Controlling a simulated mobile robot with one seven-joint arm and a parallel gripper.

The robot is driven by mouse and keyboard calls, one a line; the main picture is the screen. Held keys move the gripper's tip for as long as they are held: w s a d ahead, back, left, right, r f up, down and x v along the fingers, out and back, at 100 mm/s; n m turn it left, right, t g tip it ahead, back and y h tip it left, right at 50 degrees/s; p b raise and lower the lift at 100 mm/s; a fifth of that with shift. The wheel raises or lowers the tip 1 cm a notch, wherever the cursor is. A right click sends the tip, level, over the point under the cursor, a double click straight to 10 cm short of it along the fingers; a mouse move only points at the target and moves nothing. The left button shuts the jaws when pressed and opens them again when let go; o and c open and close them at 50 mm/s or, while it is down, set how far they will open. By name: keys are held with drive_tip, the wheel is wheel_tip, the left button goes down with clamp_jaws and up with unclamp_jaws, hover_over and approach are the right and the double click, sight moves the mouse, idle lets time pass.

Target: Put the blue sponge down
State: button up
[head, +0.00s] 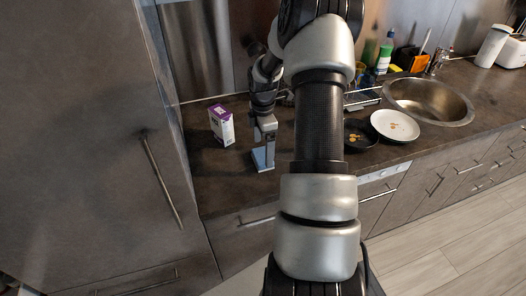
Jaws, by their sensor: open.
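The blue sponge (260,160) shows in the head view as a small pale blue-grey slab. It appears to rest on the dark counter (220,182), near its front edge. My gripper (266,140) points down right at the sponge, with its fingers open. One finger overlaps the sponge in the picture, and I cannot tell whether it touches it. My arm hides the middle of the counter.
A white and purple carton (222,125) stands left of my gripper. A dark pan (359,134), a white plate (395,126) and the sink (428,100) are to the right. A tall cabinet (90,140) bounds the left side. Counter around the carton is clear.

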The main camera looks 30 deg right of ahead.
sight(263, 155)
wheel_tip(263, 155, up, 10)
drive_tip(key=shift+f, duration=0.2)
idle(0.4)
